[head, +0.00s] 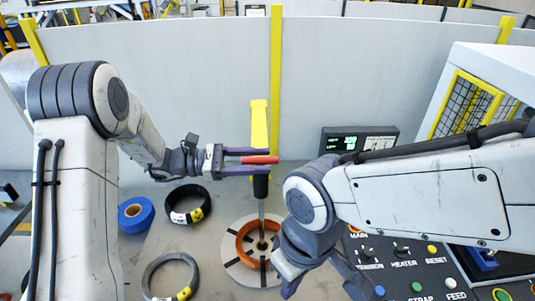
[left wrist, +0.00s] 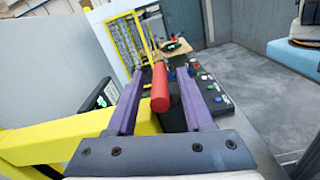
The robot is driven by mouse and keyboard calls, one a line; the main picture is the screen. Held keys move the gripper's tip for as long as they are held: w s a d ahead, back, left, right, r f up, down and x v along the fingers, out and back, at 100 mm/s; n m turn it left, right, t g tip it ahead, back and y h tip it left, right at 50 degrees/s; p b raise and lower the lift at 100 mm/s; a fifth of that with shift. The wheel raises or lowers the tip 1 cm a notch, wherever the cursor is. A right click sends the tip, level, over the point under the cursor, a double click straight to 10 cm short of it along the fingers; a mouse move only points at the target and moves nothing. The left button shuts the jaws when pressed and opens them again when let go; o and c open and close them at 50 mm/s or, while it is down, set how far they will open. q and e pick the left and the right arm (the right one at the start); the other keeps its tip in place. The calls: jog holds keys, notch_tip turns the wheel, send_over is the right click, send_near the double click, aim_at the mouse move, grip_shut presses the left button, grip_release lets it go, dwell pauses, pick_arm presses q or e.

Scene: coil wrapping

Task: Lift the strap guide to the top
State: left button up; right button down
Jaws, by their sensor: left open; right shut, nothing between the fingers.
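The strap guide is a black piece (head: 261,187) with a red handle (head: 260,160), low on a yellow post (head: 259,128). A thin rod runs down from it towards an orange coil (head: 243,243) on a round pale plate (head: 237,272). My left gripper (head: 267,161) is open, with one finger above and one below the red handle. In the left wrist view the handle (left wrist: 160,90) lies between the two purple fingers (left wrist: 160,75), with gaps showing on both sides. My right gripper (head: 290,288) is shut and empty at the lower middle, right of the plate.
A black coil (head: 187,218), a grey coil (head: 150,274) and a blue tape roll (head: 135,214) lie on the table left of the plate. A control panel (head: 402,266) with buttons is at the right, partly behind my right arm. A display (head: 360,140) stands behind it.

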pick_arm(q)
jog(key=shift+d, duration=1.2)
grip_shut()
dwell(0.6)
